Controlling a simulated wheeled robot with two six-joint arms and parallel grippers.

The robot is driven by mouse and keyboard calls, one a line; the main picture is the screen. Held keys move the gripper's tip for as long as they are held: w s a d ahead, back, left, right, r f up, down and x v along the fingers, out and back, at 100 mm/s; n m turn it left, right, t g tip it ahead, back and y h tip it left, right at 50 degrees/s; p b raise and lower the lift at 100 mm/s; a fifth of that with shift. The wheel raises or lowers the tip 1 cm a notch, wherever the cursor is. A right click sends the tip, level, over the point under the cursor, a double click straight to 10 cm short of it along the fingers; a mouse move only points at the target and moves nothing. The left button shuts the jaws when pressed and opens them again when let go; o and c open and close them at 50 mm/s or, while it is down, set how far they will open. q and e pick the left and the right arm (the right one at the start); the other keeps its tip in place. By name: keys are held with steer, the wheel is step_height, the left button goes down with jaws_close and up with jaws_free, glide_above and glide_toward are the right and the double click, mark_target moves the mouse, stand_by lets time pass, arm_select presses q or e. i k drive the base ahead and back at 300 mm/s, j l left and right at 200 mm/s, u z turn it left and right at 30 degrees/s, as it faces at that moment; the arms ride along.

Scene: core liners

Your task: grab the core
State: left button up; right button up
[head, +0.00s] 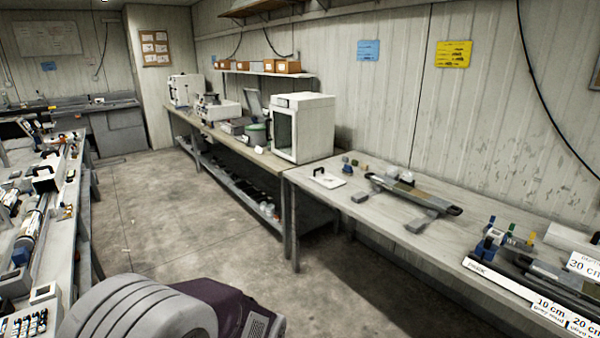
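A long core-like piece (415,192), tan and grey with dark ends, lies on the right-hand bench (345,208) on grey supports. Dark long channels or liners (545,275) lie at the near right end of this bench, partly cut off by the frame. More tube-like pieces (32,222) lie on the left bench; they are too small to tell apart. I cannot tell which of these is the core named in the task. Part of my own arm fills the bottom of the head view. Neither gripper's fingers show.
A white cabinet (312,128) stands on the back bench. A white plate with a black handle (328,178) and small blocks (358,167) sit near the long piece. Length labels (565,315) line the right bench's front edge. The concrete floor (180,210) between the benches is clear.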

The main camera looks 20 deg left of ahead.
mark_target(28, 235)
steer(key=i+j+u, duration=0.15)
steer(key=u, duration=0.35)
steer(key=i+u, duration=0.3)
steer(key=u, duration=0.2)
steer(key=i+u, duration=0.25)
steer(key=u, duration=0.25)
steer(key=i+l+u, duration=0.15)
steer(key=u, duration=0.3)
steer(key=i+l+u, duration=0.2)
steer(key=u, duration=0.3)
steer(key=i+l+u, duration=0.45)
steer(key=l, duration=0.1)
